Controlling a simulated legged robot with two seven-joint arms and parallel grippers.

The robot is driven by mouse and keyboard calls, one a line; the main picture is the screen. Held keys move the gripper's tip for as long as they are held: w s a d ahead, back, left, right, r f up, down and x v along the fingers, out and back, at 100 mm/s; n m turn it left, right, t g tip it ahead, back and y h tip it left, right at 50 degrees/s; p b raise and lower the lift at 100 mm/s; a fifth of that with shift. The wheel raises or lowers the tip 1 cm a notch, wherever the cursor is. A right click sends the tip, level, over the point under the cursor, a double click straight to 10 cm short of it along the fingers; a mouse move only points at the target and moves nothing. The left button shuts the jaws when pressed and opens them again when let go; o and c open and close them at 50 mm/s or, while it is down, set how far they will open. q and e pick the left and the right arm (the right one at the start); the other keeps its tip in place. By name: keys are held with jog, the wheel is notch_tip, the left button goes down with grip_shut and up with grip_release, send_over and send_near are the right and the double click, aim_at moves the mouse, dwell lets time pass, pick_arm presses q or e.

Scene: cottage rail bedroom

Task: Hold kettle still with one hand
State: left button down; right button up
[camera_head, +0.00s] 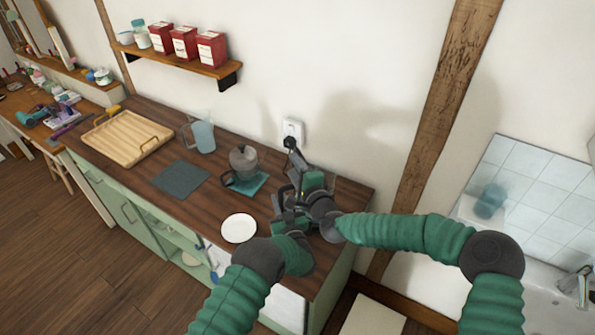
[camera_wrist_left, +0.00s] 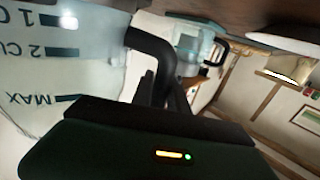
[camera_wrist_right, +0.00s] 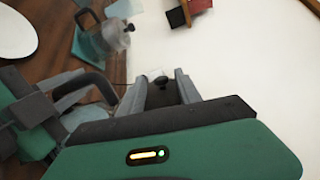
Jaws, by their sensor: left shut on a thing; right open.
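The kettle (camera_wrist_left: 60,65) shows in the left wrist view as a clear body with cup and MAX marks and a black handle (camera_wrist_left: 155,50). My left gripper (camera_wrist_left: 165,90) is shut on this handle. In the head view the kettle is mostly hidden behind my grippers. My left gripper (camera_head: 287,205) is low over the counter's right end; my right gripper (camera_head: 297,168) is just behind it, near the wall. In the right wrist view my right gripper (camera_wrist_right: 161,90) is open, its fingers pointing toward a black plug (camera_wrist_right: 161,82) in the wall outlet. I see nothing held between them.
The wooden counter (camera_head: 205,220) holds a white plate (camera_head: 238,228), a glass pot (camera_head: 243,158) on a teal cloth, a dark mat (camera_head: 181,179), a pale jug (camera_head: 203,136) and a wooden tray (camera_head: 98,135). A shelf (camera_head: 190,62) with red tins hangs above. The outlet (camera_head: 293,129) is behind my grippers.

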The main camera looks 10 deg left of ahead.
jog(key=v, duration=1.2)
jog(key=shift+w, duration=0.1)
pick_arm(q)
jog(key=c, duration=1.2)
grip_release()
pick_arm(e)
jog(key=shift+f, duration=0.1)
pick_arm(q)
jog(key=shift+s, duration=0.1)
